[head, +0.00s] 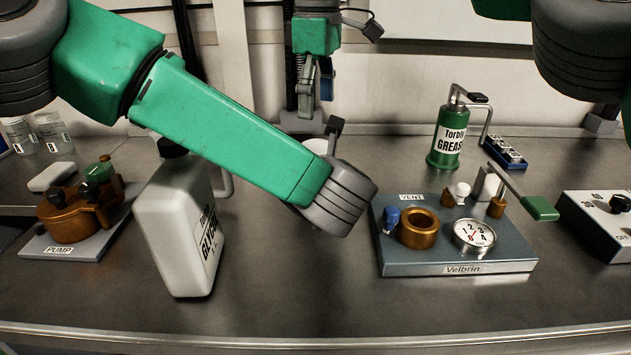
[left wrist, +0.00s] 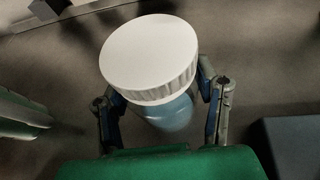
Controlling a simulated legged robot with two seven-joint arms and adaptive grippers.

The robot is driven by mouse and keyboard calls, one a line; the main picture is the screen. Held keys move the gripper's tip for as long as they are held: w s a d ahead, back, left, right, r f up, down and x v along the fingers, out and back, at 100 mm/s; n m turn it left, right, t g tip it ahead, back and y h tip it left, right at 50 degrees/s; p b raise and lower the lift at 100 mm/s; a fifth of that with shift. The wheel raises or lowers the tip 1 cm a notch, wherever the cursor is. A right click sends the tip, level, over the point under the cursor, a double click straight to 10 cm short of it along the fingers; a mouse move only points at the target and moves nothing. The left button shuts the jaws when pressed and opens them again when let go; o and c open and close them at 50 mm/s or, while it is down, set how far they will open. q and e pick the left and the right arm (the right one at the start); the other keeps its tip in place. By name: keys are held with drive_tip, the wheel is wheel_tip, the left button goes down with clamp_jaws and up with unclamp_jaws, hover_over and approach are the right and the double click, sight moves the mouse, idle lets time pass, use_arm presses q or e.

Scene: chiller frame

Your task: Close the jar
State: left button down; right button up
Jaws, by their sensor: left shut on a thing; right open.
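The jar (left wrist: 168,112) has a bluish clear body and shows in the left wrist view. A wide white ribbed lid (left wrist: 148,52) sits on its top; I cannot tell how tightly. My left gripper (left wrist: 163,100) is shut on the jar body below the lid, with a finger on each side. In the head view my left forearm hides that gripper and most of the jar; a bit of white lid (head: 316,146) shows above the wrist. My right gripper (head: 316,92) is open and empty, pointing down above and behind the lid.
A white jug (head: 178,235) stands left of centre, near a pump (head: 75,215) on a plate. A vent and gauge block (head: 455,250), a green grease can (head: 447,140) and a switch box (head: 600,225) are on the right. The front middle of the bench is clear.

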drive_tip(key=shift+w+d+n, duration=0.1)
drive_tip(key=shift+d+n, duration=0.15)
drive_tip(key=shift+n, duration=0.45)
drive_tip(key=shift+w+f+n, duration=0.1)
drive_tip(key=shift+w+n, duration=0.05)
drive_tip(key=shift+n, duration=0.65)
drive_tip(key=n, duration=0.4)
drive_tip(key=shift+w+a, duration=0.1)
drive_tip(key=shift+a, duration=0.25)
drive_tip(key=shift+n, duration=1.1)
drive_tip(key=n, duration=0.3)
drive_tip(key=shift+d+n, duration=0.1)
drive_tip(key=shift+n, duration=0.3)
drive_tip(key=n, duration=0.3)
drive_tip(key=shift+d, duration=0.35)
drive_tip(key=shift+n, duration=0.4)
drive_tip(key=shift+s+a+n, duration=0.35)
drive_tip(key=shift+a+n, duration=0.25)
drive_tip(key=shift+a, duration=0.2)
